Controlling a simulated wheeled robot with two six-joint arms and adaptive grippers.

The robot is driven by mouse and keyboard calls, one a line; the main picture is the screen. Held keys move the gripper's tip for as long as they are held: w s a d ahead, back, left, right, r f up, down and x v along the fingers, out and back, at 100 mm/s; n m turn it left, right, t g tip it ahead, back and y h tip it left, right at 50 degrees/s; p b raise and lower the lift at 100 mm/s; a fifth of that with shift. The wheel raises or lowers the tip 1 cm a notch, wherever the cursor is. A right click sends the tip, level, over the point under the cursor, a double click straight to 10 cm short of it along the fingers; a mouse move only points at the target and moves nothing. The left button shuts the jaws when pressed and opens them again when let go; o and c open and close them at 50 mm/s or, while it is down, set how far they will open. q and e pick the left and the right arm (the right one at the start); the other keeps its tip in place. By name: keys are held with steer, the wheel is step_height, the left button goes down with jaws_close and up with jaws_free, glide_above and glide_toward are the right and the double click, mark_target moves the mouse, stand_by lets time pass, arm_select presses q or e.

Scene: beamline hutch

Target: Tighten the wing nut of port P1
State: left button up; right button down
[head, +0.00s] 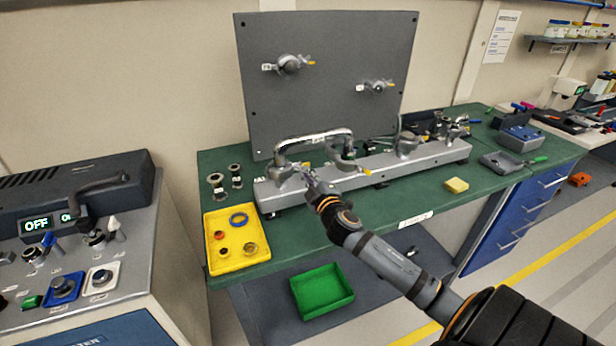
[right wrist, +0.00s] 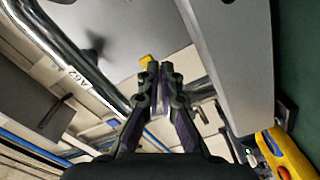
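A grey rail (head: 365,172) on the green bench carries several clamped ports, and a bent silver pipe (head: 315,138) spans its left part. A clamp with a yellow-tipped wing nut (head: 304,167) sits at the rail's left end, under the pipe's left leg. The port labels are too small to read. My right gripper (head: 309,175) is right at this clamp. In the right wrist view its fingertips (right wrist: 159,70) are close together, with a yellow tip (right wrist: 146,60) just beyond the left finger. Whether they grip the nut is unclear. My left gripper is out of view.
A yellow tray (head: 257,261) with rings lies left of the rail. An upright grey panel (head: 340,85) with two more clamps stands behind. A yellow block (head: 456,185) lies on the bench at right. A green bin (head: 322,290) is below the bench.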

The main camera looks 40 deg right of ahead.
steer(key=shift+f+m, duration=0.2)
steer(key=shift+m, duration=0.2)
steer(key=c, duration=1.8)
jaws_free()
steer(key=shift+c, duration=0.2)
steer(key=shift+s+r, duration=0.1)
steer(key=shift+s, duration=0.1)
steer(key=v, duration=1.2)
